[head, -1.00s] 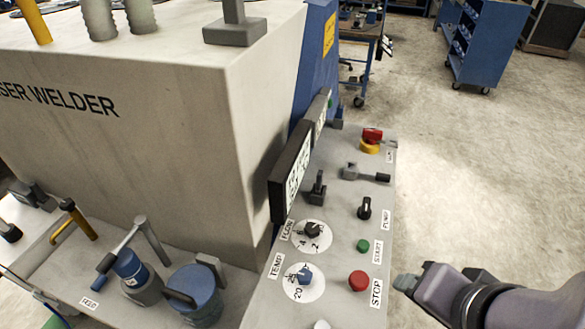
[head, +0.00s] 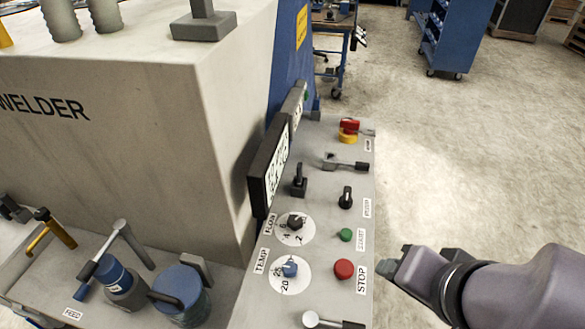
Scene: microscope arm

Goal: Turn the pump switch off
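The pump switch (head: 346,197) is a small black rotary knob with a pale pointer line. It stands on the grey control panel, beside a label that reads PUMP in the earlier picture. My gripper (head: 392,266) is at the lower right, off the panel's right edge, level with the red STOP button. It is apart from the switch, below and to the right of it. Its fingers are small and seen from the side, so I cannot tell whether they are open.
The green START button (head: 345,235) and red STOP button (head: 344,269) lie below the switch. A grey lever (head: 346,164) and a red and yellow switch (head: 349,131) are above. Dials (head: 295,224) and a black-framed display (head: 269,165) are left. Floor right of the panel is open.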

